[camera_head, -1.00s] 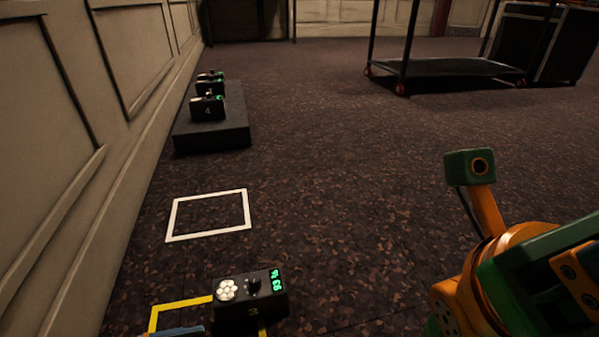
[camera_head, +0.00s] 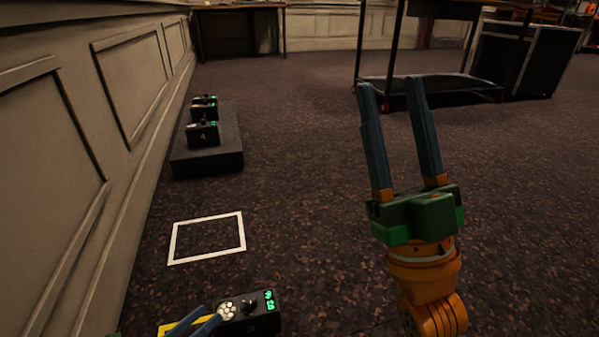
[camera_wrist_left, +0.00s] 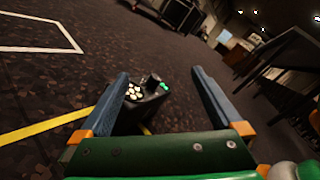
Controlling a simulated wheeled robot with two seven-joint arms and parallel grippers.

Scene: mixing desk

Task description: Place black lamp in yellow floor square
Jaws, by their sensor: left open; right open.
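The black lamp (camera_head: 262,322), a box with a white light cluster, a knob and green digits, stands on the carpet at the bottom of the head view. It also shows between my left fingers in the left wrist view (camera_wrist_left: 150,103). The yellow floor square (camera_head: 168,327) is mostly out of the head view; its line shows in the wrist view (camera_wrist_left: 45,129), and the lamp hides part of it. My left gripper (camera_head: 210,312) is open, its fingertips close by the lamp's left side; contact cannot be told. My right gripper (camera_head: 388,82) is open, empty, pointing up, away from the lamp.
An empty white floor square (camera_head: 243,230) lies beyond the lamp. A low dark platform (camera_head: 205,163) bears more black lamps (camera_head: 204,134) by the panelled wall (camera_head: 60,180). A wheeled cart (camera_head: 450,86) and black case (camera_head: 525,65) stand at the back right. The middle carpet is clear.

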